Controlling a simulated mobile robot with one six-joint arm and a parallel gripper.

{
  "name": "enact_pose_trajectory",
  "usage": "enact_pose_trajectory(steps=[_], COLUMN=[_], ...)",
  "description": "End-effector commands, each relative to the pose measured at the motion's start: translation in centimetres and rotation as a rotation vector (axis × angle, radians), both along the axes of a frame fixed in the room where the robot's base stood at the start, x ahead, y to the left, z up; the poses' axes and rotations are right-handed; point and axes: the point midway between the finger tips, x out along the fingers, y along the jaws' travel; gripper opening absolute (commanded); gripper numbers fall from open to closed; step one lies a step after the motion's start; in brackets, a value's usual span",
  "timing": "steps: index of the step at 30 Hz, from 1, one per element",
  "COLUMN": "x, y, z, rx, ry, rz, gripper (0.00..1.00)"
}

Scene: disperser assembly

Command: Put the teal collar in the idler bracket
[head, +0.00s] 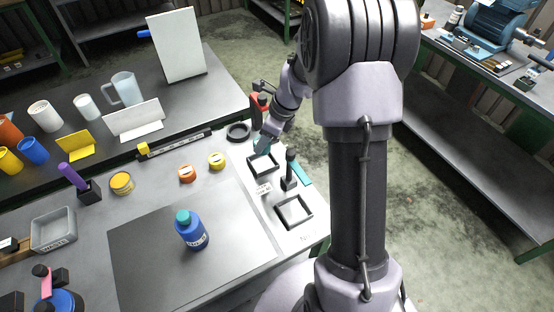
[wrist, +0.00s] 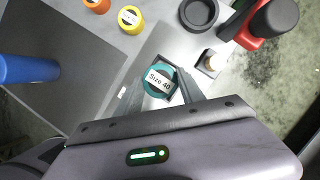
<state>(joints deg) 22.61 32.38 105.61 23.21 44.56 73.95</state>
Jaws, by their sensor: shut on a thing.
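The teal collar (wrist: 157,82), with a white "Size 40" label, is between the fingers of my gripper (wrist: 158,92) in the wrist view. My gripper is shut on it. In the head view my gripper (head: 264,141) is at the far edge of a black square frame (head: 262,174), with teal showing at its tip. I cannot tell how far the collar is above the bench. A black upright post on a base (head: 289,183) stands right of that frame and may be the idler bracket; I cannot tell for sure. A small block with a pale post (wrist: 209,63) stands right of the collar in the wrist view.
A black ring (head: 238,132) and a red and black tool (wrist: 262,25) are near my gripper. A second square frame (head: 294,222) and a teal bar (head: 302,173) lie nearer the right edge. A blue bottle (head: 192,235) stands on the dark mat (head: 145,255), mostly clear.

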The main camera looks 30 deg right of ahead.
Motion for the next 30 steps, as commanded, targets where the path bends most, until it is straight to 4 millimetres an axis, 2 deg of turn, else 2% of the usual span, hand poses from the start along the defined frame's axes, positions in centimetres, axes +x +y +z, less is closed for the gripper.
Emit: enact_pose_trajectory(steps=[1, 10, 21, 22, 23, 30], x=[0.0, 0.0, 0.0, 0.0, 0.0, 0.0], y=[0.0, -0.1, -0.1, -0.1, -0.1, -0.1], z=[-1.7, -7.6, -7.9, -7.8, -7.8, -7.8], rx=[0.001, 0.0, -0.001, -0.001, -0.001, -0.001], ry=[0.002, 0.002, 0.0, 0.0, 0.001, 0.001], rz=[0.0, -0.003, -0.003, -0.003, -0.002, -0.002], gripper=[0.0, 0.0, 0.0, 0.52, 0.55, 0.55])
